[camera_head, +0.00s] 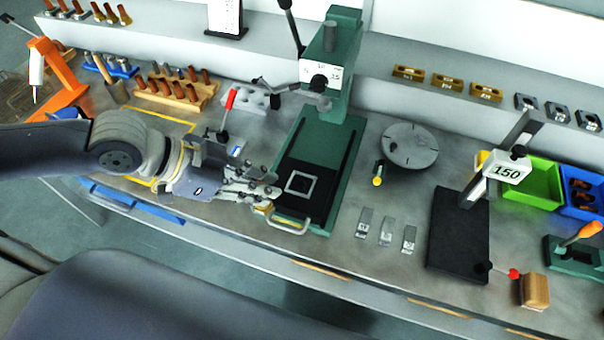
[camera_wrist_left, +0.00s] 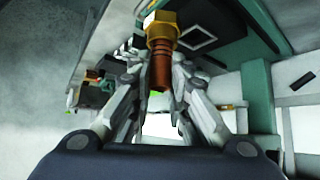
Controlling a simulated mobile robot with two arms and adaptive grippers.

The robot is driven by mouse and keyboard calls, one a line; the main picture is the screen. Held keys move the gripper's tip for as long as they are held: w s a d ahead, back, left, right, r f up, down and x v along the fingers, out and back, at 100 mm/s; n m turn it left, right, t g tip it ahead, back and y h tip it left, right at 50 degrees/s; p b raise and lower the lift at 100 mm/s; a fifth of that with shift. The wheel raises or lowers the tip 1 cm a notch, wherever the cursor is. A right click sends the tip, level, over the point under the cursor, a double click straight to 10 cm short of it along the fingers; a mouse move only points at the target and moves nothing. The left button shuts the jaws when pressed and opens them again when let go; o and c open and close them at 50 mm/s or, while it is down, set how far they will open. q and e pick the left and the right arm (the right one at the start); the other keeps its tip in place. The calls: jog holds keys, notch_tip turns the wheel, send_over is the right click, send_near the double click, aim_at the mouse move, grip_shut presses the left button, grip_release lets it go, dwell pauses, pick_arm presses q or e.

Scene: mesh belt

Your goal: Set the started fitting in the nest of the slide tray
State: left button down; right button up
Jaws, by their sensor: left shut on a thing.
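The fitting (camera_wrist_left: 162,30) has a brass hex head and a copper-coloured stem. My left gripper (camera_wrist_left: 160,85) is shut on the stem in the left wrist view, with the hex head standing out beyond the fingertips. In the head view my left gripper (camera_head: 270,196) is at the front left edge of the slide tray, and only a bit of the brass fitting (camera_head: 263,207) shows beside its fingers. The black slide tray (camera_head: 320,172) lies at the front of the green press, with a pale square nest (camera_head: 300,183) that looks empty. My right gripper is not in view.
The green press (camera_head: 330,70) rises behind the tray. A metal handle (camera_head: 288,228) sticks out at the tray's front. A red-handled clamp (camera_head: 228,105) stands left of the press. A round grey disc (camera_head: 410,147) and several small metal plates (camera_head: 386,232) lie to the right.

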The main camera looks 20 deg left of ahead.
pick_arm(q)
jog(key=shift+w+d+r+p, duration=0.15)
jog(key=shift+w+d+p, duration=0.05)
jog(key=shift+w+p, duration=0.2)
jog(key=w+d+f+p, duration=0.1)
jog(key=w, duration=0.2)
jog(key=w+d+f+p, duration=0.1)
jog(key=w+d+p, duration=0.1)
jog(key=w, duration=0.1)
jog(key=w+d+f+p, duration=0.1)
jog(key=w+f, duration=0.1)
jog(key=w, duration=0.1)
jog(key=shift+d+p, duration=0.15)
jog(key=shift+p, duration=0.2)
jog(key=shift+f, duration=0.35)
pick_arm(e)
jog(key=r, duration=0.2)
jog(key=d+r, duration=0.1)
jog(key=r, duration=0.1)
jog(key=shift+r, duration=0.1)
pick_arm(q)
jog(key=shift+f, duration=0.1)
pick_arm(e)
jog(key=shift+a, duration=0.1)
pick_arm(q)
jog(key=c, duration=1.5)
grip_release()
jog(key=shift+f, duration=0.1)
jog(key=shift+c, duration=0.2)
